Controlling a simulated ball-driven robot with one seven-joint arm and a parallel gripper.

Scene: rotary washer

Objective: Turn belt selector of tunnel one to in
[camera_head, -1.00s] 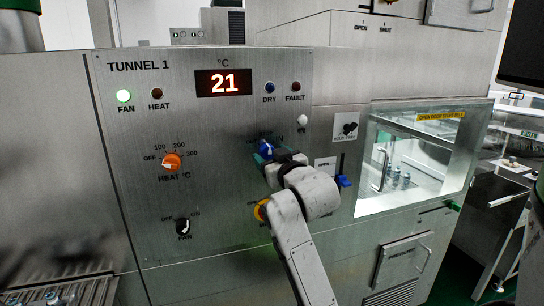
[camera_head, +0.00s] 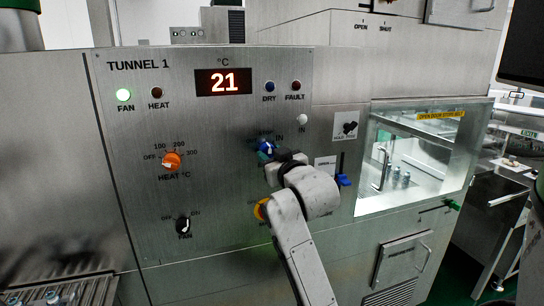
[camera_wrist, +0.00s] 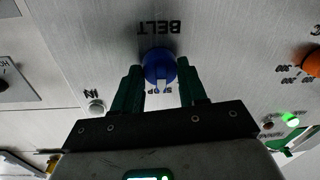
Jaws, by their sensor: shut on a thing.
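The belt selector (camera_head: 267,148) is a round blue knob with a white pointer mark on the Tunnel 1 panel. It also shows in the wrist view (camera_wrist: 158,66), beside the upside-down word BELT. Its white pointer faces down in that view, over small lettering that it partly covers. My gripper (camera_wrist: 160,82) has its two green fingers on either side of the knob and is shut on it. In the head view my gripper (camera_head: 272,152) comes from the lower right and hides part of the panel round the knob.
The orange heat knob (camera_head: 171,161) and black fan knob (camera_head: 183,226) are to the left. A yellow-ringed control (camera_head: 261,210) sits below, partly behind my arm. A white button (camera_head: 302,120) and a blue lever (camera_head: 343,180) are to the right. The display (camera_head: 223,82) reads 21.

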